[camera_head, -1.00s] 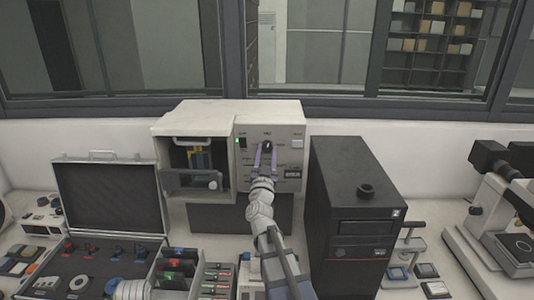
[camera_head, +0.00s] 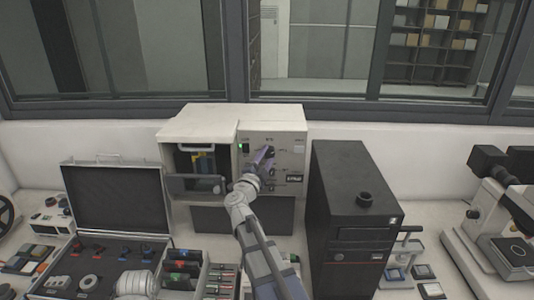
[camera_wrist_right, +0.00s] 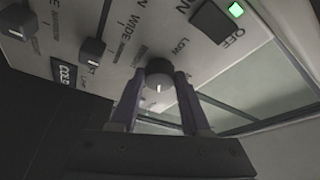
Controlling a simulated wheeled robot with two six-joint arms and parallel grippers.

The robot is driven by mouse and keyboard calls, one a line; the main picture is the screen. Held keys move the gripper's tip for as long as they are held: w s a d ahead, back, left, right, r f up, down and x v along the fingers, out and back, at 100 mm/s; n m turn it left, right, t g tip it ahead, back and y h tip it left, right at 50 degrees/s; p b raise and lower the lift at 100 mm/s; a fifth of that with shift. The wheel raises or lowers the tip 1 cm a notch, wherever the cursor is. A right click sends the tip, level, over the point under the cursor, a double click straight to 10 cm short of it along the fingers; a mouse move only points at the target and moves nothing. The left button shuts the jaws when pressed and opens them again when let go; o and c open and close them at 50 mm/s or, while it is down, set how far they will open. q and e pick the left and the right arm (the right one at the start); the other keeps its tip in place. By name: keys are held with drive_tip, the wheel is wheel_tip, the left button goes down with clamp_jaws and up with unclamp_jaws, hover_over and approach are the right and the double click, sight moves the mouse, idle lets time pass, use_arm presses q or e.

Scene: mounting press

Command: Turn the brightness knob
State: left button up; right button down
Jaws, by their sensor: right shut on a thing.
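The knob (camera_wrist_right: 158,82) is round and dark with a short white mark. It sits on the light panel (camera_head: 285,143) of the boxy machine, near the printed word LOW. My right gripper (camera_wrist_right: 160,88) is shut on the knob, with one purple-grey finger on each side of it. In the head view the right gripper (camera_head: 263,156) reaches the panel tilted, and its fingers mostly hide the knob.
A switch (camera_wrist_right: 212,22) with a green light is near the knob, and slider controls (camera_wrist_right: 92,50) sit on its other side. A black tower (camera_head: 350,200) stands right of the machine. An open case (camera_head: 115,210) lies left. A microscope (camera_head: 505,210) is far right.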

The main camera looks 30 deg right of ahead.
drive_tip(key=shift+r+m+g+y+p, duration=0.15)
drive_tip(key=shift+m+g+p, duration=0.2)
drive_tip(key=shift+m+p, duration=0.35)
drive_tip(key=shift+r+m+g+y+p, duration=0.15)
drive_tip(key=shift+m+g+p, duration=0.25)
drive_tip(key=shift+m, duration=0.6)
drive_tip(key=shift+f+m, duration=0.1)
drive_tip(key=shift+m, duration=0.2)
drive_tip(key=shift+c, duration=1.9)
unclamp_jaws()
drive_tip(key=v, duration=0.8)
